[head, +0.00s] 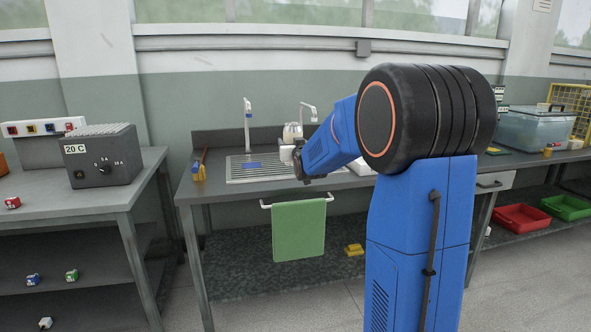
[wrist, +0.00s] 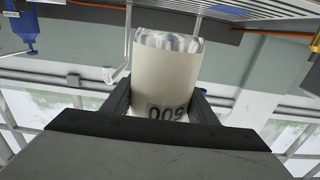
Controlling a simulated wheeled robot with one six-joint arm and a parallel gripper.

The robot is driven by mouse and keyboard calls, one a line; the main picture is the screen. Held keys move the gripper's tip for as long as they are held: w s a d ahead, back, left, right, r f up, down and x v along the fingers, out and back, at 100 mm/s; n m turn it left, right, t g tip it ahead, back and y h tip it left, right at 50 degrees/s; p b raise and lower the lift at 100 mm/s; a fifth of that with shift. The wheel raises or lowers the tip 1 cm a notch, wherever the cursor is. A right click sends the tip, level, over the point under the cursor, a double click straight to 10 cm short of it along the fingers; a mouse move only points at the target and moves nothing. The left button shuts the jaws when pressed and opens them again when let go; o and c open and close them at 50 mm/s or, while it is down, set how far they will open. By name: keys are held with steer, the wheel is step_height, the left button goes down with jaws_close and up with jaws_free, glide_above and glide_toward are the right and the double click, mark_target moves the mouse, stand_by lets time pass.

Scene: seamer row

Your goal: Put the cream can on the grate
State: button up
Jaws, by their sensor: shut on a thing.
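The cream can (wrist: 165,78) fills the middle of the wrist view, with dark digits on its side and a pale, patterned end. My gripper (wrist: 160,100) is shut on it, one dark finger on each side. In the head view my gripper (head: 299,163) is over the bench by the sink, partly behind my blue arm. A small pale patch at its left is likely the can. The ribbed metal grate (head: 245,175) lies in the bench top left of my gripper. A slatted metal surface, likely the grate, shows at the top of the wrist view (wrist: 230,9).
A tall tap (head: 247,125) rises behind the grate, and a blue item (head: 253,165) lies on it. A green towel (head: 299,230) hangs in front. A grey 20 C box (head: 103,158) sits on the left table.

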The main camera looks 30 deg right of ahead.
mark_target(291, 163)
steer(key=shift+f, duration=3.8)
steer(key=shift+f, duration=0.1)
steer(key=o, duration=1.2)
steer(key=shift+c, duration=0.2)
steer(key=shift+s, duration=0.3)
steer(key=v, duration=1.1)
steer(key=shift+s+a, duration=0.2)
steer(key=shift+s, duration=0.05)
